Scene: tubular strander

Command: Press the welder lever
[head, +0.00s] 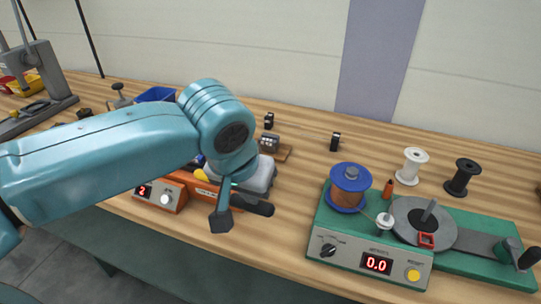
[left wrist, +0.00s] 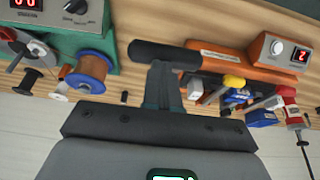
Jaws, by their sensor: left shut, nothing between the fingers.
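The welder has an orange base with a front panel (head: 158,196) showing a red 2. It also shows in the left wrist view (left wrist: 275,55). Its lever ends in a black handle (head: 256,206), seen in the left wrist view (left wrist: 150,52) too. My left gripper (head: 221,222) is shut and empty, pointing down beside the handle's left part. In the left wrist view its fingertips (left wrist: 163,66) overlap the handle; I cannot tell whether they touch it. My arm hides part of the welder in the head view. My right gripper is not in view.
A green machine (head: 460,265) with a blue-flanged copper spool (head: 350,188) and a 0.0 display stands to the right. White (head: 411,166) and black (head: 462,177) spools stand behind it. Bare wooden bench lies between the welder and this machine.

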